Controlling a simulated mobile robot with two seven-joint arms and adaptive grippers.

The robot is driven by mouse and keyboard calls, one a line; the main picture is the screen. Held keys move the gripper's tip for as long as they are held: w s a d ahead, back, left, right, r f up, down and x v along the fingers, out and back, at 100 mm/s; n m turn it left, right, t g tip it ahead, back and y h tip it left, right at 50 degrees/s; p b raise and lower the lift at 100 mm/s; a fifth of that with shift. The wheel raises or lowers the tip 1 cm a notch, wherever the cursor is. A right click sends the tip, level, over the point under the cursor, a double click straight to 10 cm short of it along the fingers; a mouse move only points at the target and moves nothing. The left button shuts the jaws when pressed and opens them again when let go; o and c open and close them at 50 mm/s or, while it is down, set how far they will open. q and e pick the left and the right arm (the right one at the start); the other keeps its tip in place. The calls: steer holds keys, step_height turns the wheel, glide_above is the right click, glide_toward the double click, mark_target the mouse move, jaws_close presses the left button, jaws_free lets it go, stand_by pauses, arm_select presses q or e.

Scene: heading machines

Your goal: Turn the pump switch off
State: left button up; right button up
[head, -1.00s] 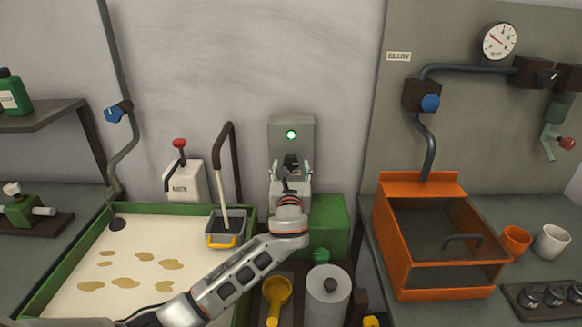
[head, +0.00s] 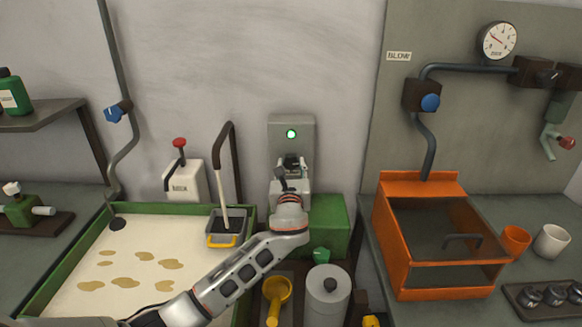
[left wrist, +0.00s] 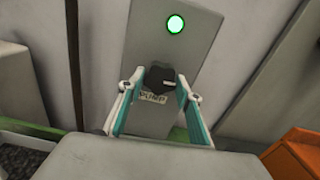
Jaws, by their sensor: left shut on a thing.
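The pump switch is a dark knob (left wrist: 158,78) on a grey switch box (head: 291,128) on the back wall. A green lamp (head: 291,134) is lit above the knob; it also shows in the left wrist view (left wrist: 175,24). A short pale line shows on the knob's face. A label, partly covered, sits just below it. My left gripper (head: 291,162) is at the box and shut on the knob, one finger on each side. In the head view the gripper hides most of the knob. My right gripper is not in view.
Below the box is a green housing (head: 329,225). A green-edged tank (head: 60,262) of pale fluid lies left, with a grey basket (head: 214,226) at its right edge. A yellow funnel (head: 276,290) and grey cylinder (head: 327,300) stand in front.

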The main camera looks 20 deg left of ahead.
arm_select(q)
steer(key=n, duration=0.5)
steer(key=shift+d, duration=0.1)
steer(key=n+b, duration=0.1)
steer(key=n, duration=0.3)
steer(key=shift+n, duration=0.3)
steer(key=shift+d+n+b, duration=0.1)
steer(key=shift+n+b, duration=0.35)
steer(key=shift+n, duration=1.35)
steer(key=n+b, duration=0.1)
steer(key=n, duration=0.2)
steer(key=shift+r, duration=0.1)
steer(key=shift+n, duration=0.4)
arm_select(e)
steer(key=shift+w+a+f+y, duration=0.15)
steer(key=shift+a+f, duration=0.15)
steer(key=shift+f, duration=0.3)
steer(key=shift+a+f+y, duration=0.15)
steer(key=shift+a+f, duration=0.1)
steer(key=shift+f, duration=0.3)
arm_select(q)
steer(key=shift+b, duration=0.3)
steer(key=shift+w+r, duration=0.1)
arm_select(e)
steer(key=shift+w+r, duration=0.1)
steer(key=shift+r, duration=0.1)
